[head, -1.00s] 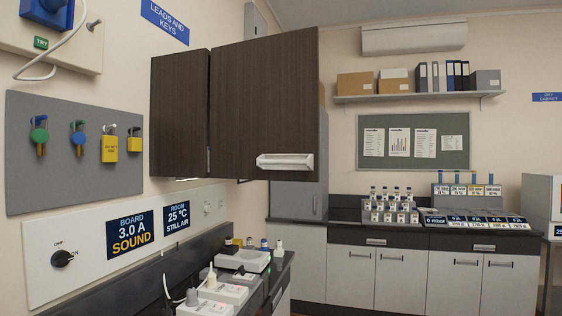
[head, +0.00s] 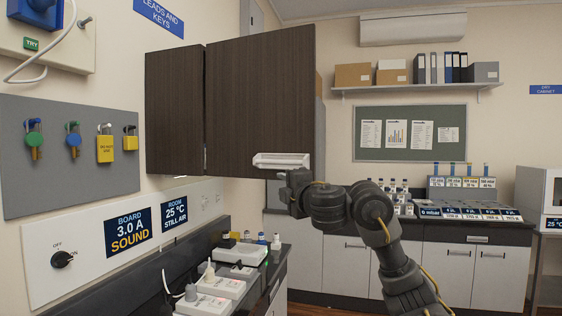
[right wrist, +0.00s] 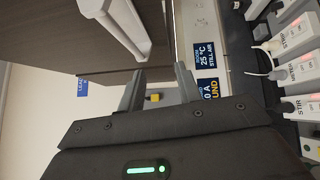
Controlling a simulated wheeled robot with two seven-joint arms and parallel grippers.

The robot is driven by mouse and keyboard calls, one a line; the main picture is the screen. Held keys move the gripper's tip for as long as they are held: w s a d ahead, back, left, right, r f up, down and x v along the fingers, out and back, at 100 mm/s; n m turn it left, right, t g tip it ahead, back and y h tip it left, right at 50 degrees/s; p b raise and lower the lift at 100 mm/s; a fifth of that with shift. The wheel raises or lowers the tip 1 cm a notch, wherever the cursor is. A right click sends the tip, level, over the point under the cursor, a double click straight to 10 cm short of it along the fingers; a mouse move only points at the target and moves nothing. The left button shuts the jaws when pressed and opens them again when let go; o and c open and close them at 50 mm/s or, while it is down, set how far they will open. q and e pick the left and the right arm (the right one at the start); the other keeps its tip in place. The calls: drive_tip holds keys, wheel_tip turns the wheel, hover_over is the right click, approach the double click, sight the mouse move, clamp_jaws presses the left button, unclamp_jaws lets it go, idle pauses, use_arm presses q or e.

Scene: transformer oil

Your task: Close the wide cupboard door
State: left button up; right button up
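The wide cupboard door (head: 258,100) is dark brown wood grain and stands swung out from the left wall, with its right edge nearer to me. Its white handle (head: 282,161) sits at the lower right corner; the handle also shows at the upper left in the right wrist view (right wrist: 118,25). My right gripper (head: 290,190) is just below the handle, seemingly apart from it. In the right wrist view its two fingers (right wrist: 160,84) are spread with nothing between them. My left gripper is not in view.
A narrower brown door (head: 175,112) is left of the wide one. Below, a dark bench (head: 225,233) carries white stirrers (head: 218,286) and small bottles. Padlocks hang on a grey board (head: 75,180) at left. A far counter (head: 345,228) stands behind my right arm.

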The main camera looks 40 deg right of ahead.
approach(282, 163)
drive_tip(key=shift+t+h, duration=0.3)
drive_tip(key=shift+h, duration=0.1)
drive_tip(key=x, duration=0.3)
drive_tip(key=p+x, duration=0.1)
drive_tip(key=x, duration=0.7)
drive_tip(key=shift+w+a+f, duration=0.15)
drive_tip(key=shift+w+f, duration=0.15)
clamp_jaws()
